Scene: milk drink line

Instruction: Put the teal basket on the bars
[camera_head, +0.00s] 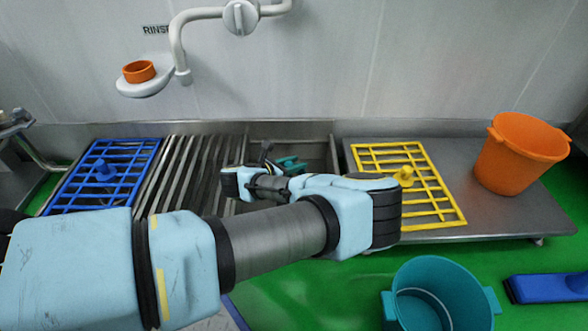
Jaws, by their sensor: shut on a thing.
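The teal basket (291,163) shows only as a small piece inside the sink basin, behind my arm; most of it is hidden. My gripper (267,158) is over the basin, at the left edge of the teal piece, and is shut on it. The fingertips are small and partly hidden by my wrist. The bars (190,160) are a rack of slanting grey metal slats just left of the basin. Their visible top is empty.
A blue grid (105,172) lies left of the bars. A yellow grid (420,185) and an orange bucket (520,152) stand on the right counter. A teal bucket (438,295) and a blue object (550,288) are low at right.

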